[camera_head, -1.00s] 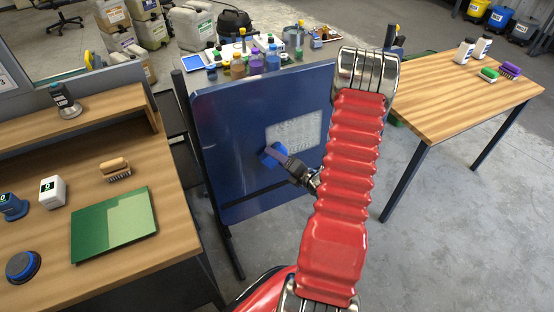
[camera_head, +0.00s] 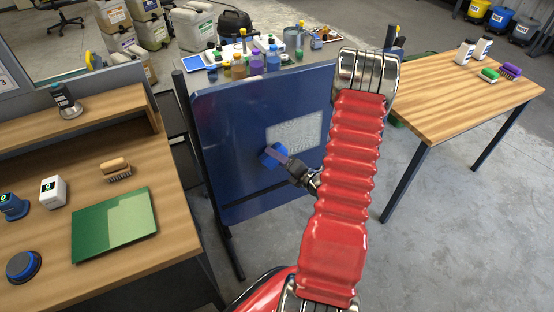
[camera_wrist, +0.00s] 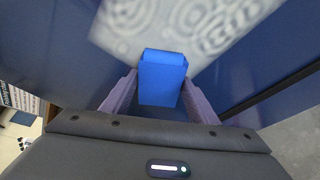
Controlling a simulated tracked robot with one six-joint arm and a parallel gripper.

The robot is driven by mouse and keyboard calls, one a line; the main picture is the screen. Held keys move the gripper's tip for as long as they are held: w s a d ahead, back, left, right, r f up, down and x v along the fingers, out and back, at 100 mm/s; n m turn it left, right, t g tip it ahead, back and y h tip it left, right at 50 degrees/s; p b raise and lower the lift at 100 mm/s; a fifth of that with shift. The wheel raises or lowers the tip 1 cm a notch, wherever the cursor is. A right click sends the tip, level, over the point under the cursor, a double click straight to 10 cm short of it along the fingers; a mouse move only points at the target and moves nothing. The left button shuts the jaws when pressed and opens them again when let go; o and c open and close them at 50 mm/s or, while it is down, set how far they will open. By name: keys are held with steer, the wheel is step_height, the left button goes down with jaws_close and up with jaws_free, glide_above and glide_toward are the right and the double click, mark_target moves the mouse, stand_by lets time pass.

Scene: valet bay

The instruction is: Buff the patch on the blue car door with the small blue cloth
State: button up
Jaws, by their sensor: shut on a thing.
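The blue car door (camera_head: 235,115) stands upright in the middle of the head view. A pale, hazy patch (camera_head: 303,130) is on its face, and the patch also shows with swirl marks in the wrist view (camera_wrist: 215,28). My gripper (camera_head: 281,160) is shut on the small blue cloth (camera_head: 270,154), which looks like a folded block between the two fingers in the wrist view (camera_wrist: 161,80). The cloth is at the lower left edge of the patch in the head view. I cannot tell whether it touches the door.
A wooden bench (camera_head: 50,222) at the left holds a green panel (camera_head: 114,224), a brush (camera_head: 115,170) and small devices. A wooden table (camera_head: 455,95) with bottles and brushes stands at the right. Colourful bottles (camera_head: 255,64) stand behind the door. Grey floor is free at the lower right.

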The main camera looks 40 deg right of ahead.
mark_target(287, 153)
steer(key=shift+s+d, duration=0.3)
steer(key=shift+d, duration=0.7)
steer(key=shift+s+d, duration=0.25)
steer(key=shift+d, duration=0.7)
steer(key=shift+d, duration=0.1)
steer(key=shift+s+d, duration=0.25)
steer(key=shift+d, duration=0.6)
steer(key=shift+s+d, duration=0.25)
steer(key=shift+d, duration=0.6)
steer(key=shift+d, duration=0.2)
steer(key=shift+s+d, duration=0.35)
steer(key=shift+d, duration=0.55)
steer(key=shift+s+d, duration=0.3)
steer(key=shift+d, duration=0.55)
steer(key=shift+d, duration=0.1)
steer(key=shift+s+d, duration=0.25)
steer(key=shift+d, duration=0.6)
steer(key=shift+s+d, duration=0.2)
steer(key=shift+d, duration=0.65)
steer(key=shift+d, duration=0.15)
steer(key=shift+s+d, duration=0.35)
steer(key=shift+d, duration=0.55)
steer(key=shift+s+d, duration=0.3)
steer(key=shift+d, duration=0.55)
